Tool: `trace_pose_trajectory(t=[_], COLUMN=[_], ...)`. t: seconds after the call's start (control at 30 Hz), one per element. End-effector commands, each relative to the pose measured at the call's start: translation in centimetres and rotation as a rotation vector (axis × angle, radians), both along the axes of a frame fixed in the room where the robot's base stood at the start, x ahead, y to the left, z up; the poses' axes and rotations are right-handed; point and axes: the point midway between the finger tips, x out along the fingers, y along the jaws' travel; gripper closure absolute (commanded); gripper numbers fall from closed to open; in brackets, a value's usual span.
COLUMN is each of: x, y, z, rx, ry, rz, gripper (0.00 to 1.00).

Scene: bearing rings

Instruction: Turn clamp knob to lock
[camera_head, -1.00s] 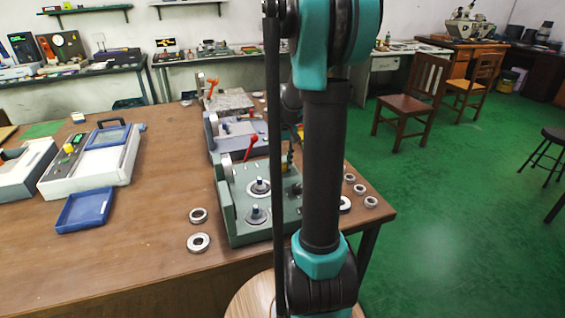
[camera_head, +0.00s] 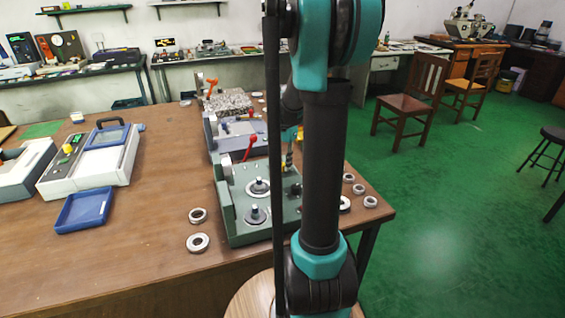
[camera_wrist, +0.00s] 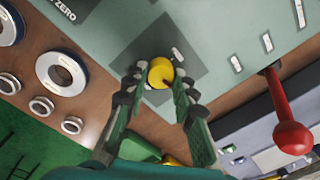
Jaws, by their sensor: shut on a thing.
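A round yellow knob (camera_wrist: 160,72) stands on a dark square patch of the green fixture (camera_wrist: 115,35) in the wrist view. My gripper (camera_wrist: 161,82) is shut on it, with one finger on each side and a small dark mark showing on its face. In the head view the green fixture (camera_head: 235,232) stands at the table's front right edge. My arm hides most of its right side there, so the knob and the fingertips cannot be made out.
A red ball-ended lever (camera_wrist: 292,137) rises near the gripper's right; it shows in the head view (camera_head: 249,147). Loose metal rings (camera_head: 197,243) lie beside the fixture.

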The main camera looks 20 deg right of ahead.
Motion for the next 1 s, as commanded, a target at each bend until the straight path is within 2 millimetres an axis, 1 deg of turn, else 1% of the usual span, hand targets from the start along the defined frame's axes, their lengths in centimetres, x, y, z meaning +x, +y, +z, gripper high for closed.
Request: trace_pose_trajectory(t=[0.3,0.73,0.77,0.9,1.0], x=[0.00,0.00,-0.01,-0.02,-0.02], y=[-0.02,-0.01,-0.02,-0.01,-0.01], z=[0.01,0.01,0.01,0.01,0.01], rx=[-0.001,-0.001,-0.001,0.000,0.000], ry=[-0.001,-0.001,-0.001,0.000,0.000], rz=[-0.075,-0.081,-0.081,-0.081,-0.081], gripper=[1.00,1.00,0.70,0.53,0.53])
